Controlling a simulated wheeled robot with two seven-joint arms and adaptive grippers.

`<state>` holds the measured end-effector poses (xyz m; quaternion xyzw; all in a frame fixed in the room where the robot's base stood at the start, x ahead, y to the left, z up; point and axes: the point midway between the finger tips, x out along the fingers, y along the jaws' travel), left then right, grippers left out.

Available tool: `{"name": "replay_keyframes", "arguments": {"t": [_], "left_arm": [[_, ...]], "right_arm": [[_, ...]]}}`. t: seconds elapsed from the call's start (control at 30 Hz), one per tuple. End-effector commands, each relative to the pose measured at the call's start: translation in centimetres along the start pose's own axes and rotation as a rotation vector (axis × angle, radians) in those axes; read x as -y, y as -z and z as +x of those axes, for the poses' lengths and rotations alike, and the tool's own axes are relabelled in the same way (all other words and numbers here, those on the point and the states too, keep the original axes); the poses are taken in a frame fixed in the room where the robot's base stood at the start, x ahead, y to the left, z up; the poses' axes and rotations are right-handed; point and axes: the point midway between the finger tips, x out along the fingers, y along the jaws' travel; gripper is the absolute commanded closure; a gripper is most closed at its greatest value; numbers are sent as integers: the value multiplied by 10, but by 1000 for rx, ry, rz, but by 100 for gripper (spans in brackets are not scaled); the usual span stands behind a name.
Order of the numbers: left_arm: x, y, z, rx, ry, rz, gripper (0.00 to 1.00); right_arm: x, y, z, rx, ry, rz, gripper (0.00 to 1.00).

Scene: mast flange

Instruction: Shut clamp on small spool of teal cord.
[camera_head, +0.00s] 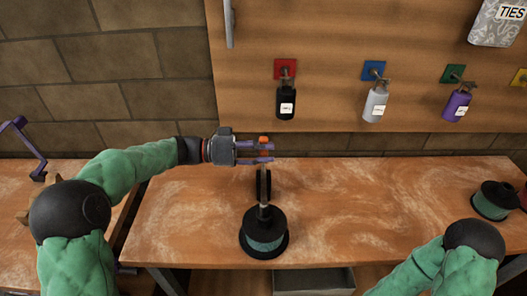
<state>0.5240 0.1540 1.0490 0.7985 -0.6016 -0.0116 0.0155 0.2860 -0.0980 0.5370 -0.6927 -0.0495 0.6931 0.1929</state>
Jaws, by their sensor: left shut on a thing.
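A spool of teal cord (264,236) with black flanges stands upright on the wooden bench, near its front edge. A clamp (264,186) shows as a dark upright bar just behind and above the spool, with an orange tip at its top. My left gripper (264,152) reaches in from the left and is shut on the orange top end of the clamp, above the bench. The gripper's fingers partly hide that end. I cannot tell how closely the clamp meets the spool. My right arm shows at the lower right, but its gripper is out of view.
Another teal spool (493,201) stands on the bench (390,190) at the far right. Black, grey and purple bottles hang on the wooden board (330,50) behind. A grey bin (314,281) is below the front edge. The bench between the spools is clear.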

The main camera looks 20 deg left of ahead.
Motion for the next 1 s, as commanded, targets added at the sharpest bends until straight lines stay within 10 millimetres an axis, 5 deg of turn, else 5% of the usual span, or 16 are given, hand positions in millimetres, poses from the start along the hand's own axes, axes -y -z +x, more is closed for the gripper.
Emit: {"name": "replay_keyframes", "arguments": {"t": [0.6, 0.63, 0.7, 1.0], "left_arm": [[-4, -2, 0, 3, -4, 42, 100], [-5, -2, 0, 3, -4, 42, 57], [-4, -2, 0, 3, -4, 41, 40], [-4, -1, 0, 1, -1, 40, 40]], "right_arm": [[-1, 0, 2, 0, 0, 0, 60], [-1, 0, 2, 0, 0, 0, 60], [-1, 0, 2, 0, 0, 0, 60], [-1, 0, 2, 0, 0, 0, 60]]}}
